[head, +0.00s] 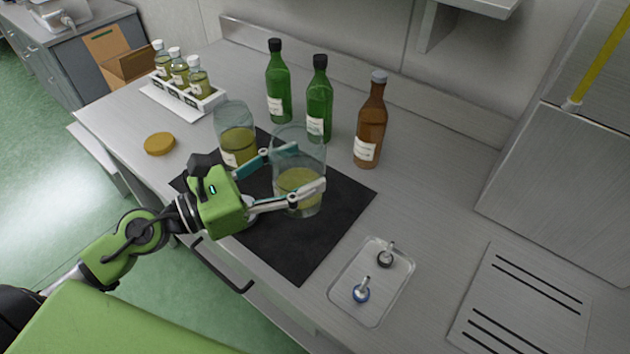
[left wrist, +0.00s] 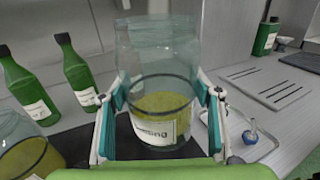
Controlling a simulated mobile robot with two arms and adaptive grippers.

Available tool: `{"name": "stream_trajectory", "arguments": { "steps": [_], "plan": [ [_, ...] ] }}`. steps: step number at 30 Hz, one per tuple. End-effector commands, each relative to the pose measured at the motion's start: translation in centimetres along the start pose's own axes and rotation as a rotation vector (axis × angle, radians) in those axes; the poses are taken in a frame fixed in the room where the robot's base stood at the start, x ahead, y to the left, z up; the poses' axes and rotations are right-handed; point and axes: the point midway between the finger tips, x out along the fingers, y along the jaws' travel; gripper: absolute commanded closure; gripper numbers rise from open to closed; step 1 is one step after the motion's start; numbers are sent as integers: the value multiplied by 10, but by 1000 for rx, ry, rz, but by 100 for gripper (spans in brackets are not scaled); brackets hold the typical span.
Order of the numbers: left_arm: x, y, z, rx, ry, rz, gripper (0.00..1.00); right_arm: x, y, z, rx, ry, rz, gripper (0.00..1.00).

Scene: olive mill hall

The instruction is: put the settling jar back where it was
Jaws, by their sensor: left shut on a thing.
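A clear glass settling jar (head: 299,160) with yellow-green liquid in its lower part stands upright between the fingers of my left gripper (head: 296,172), over the black mat (head: 325,228). The gripper is shut on it. In the left wrist view the jar (left wrist: 158,65) fills the middle, with a white label on its front and a finger on each side. I cannot tell whether its base touches the mat. A second, similar jar (head: 236,128) with liquid and a label stands just left of it, at the mat's far left edge. My right gripper is not in view.
Two green bottles (head: 278,83) and a brown bottle (head: 371,125) stand behind the mat. A white rack (head: 185,102) of small sample bottles and a round yellow-brown lid (head: 159,144) lie to the left. A clear tray (head: 345,306) with two small items is front right. The mat's right part is bare.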

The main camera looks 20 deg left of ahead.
Motion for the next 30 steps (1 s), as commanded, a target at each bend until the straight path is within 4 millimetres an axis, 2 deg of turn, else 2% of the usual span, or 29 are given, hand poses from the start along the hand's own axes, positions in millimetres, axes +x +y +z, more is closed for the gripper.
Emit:
{"name": "stream_trajectory", "arguments": {
  "steps": [3,6,12,18,24,30],
  "plan": [
    [18,12,-5,1,-8,2,95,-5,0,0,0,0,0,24],
    [32,20,-29,-2,-8,3,95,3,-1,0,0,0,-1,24],
    [48,32,-53,-2,-6,3,95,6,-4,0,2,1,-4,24],
    [57,36,-65,-1,-6,3,95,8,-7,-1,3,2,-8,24],
    [57,36,-91,-4,-5,2,95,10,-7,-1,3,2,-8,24],
    [57,36,-95,0,-4,0,95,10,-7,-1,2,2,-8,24]
  ]
}}
